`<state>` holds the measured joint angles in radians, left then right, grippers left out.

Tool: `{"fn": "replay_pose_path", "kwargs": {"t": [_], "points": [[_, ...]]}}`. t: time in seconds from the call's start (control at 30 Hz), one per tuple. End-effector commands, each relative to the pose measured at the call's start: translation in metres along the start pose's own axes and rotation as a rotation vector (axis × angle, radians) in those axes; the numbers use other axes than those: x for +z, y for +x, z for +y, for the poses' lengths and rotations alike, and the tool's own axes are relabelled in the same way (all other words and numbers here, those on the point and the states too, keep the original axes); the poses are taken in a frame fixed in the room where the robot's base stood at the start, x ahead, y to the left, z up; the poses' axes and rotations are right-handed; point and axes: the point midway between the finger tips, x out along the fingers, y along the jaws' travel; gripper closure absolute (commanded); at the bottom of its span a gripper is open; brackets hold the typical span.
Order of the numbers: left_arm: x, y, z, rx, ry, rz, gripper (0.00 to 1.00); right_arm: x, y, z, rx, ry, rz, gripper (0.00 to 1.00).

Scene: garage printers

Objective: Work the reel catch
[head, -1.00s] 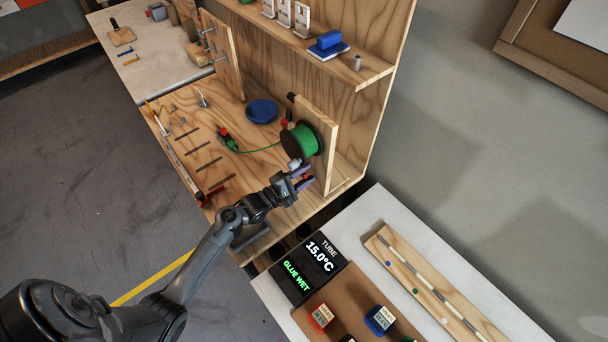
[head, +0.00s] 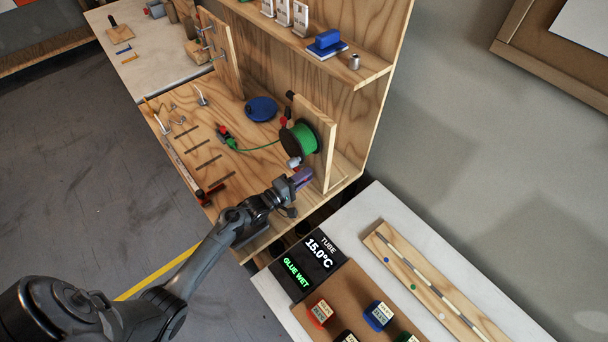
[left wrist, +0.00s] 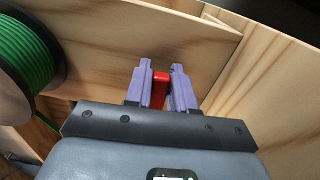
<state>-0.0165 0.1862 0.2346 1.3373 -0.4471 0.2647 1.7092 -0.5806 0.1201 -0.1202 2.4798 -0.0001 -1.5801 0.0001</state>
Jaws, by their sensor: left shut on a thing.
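The reel (head: 305,139) of green filament is mounted on the side of an upright wooden panel (head: 328,150); part of it also shows at the left of the left wrist view (left wrist: 28,55). My left gripper (head: 302,177) is below the reel, near the panel's front edge. In the left wrist view, its purple fingers (left wrist: 166,78) are shut on a small red catch (left wrist: 160,88) beside the panel. The fingers and gripper body hide part of the catch. My right gripper is not in view.
A green strand runs from the reel to a red-and-black fitting (head: 225,134) on the wooden bench. A blue disc (head: 261,109) lies behind it. A display (head: 307,265) reading "GLUE WET" and several coloured blocks are on the lower right table.

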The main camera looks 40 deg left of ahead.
Motion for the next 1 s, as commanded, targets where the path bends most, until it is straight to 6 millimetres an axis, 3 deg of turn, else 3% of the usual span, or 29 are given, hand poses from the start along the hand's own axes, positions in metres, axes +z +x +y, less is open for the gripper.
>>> {"fn": "replay_pose_path", "kwargs": {"t": [0.2,0.23,0.33,0.77,1.0], "points": [[0.0002,0.0001,0.0003,0.001,-0.002,-0.001,1.0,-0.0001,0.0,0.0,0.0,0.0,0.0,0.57],[0.0002,0.0001,0.0003,0.001,-0.002,-0.001,0.72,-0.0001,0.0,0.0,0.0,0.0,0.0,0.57],[0.0002,0.0001,0.0003,0.001,-0.002,0.0,0.56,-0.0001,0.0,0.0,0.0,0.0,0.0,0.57],[0.0,0.0001,0.0004,0.0,-0.007,0.0,0.55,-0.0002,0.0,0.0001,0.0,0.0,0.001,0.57],[-0.0004,0.0001,0.0042,0.0,-0.097,0.001,0.55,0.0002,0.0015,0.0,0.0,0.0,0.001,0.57]]}}
